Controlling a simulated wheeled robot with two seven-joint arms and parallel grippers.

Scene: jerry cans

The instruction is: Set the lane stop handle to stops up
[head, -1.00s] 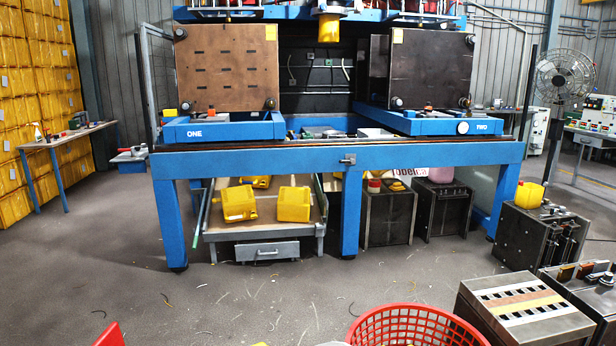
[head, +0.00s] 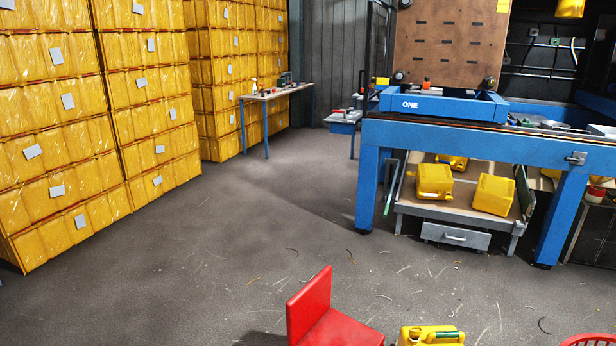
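A small grey metal fitting (head: 576,158) sits on the front beam of the blue machine frame (head: 470,138), toward the right of the head view. It may be the lane stop handle, but it is too small to tell for sure or to read its setting. No stop markings can be read. Neither of my grippers shows in the head view.
Stacked yellow cans (head: 60,120) fill the left. A red chair (head: 318,312) and a yellow can (head: 430,335) are at the bottom. Yellow cans sit on a low cart (head: 455,211) under the frame. A workbench (head: 275,92) stands behind.

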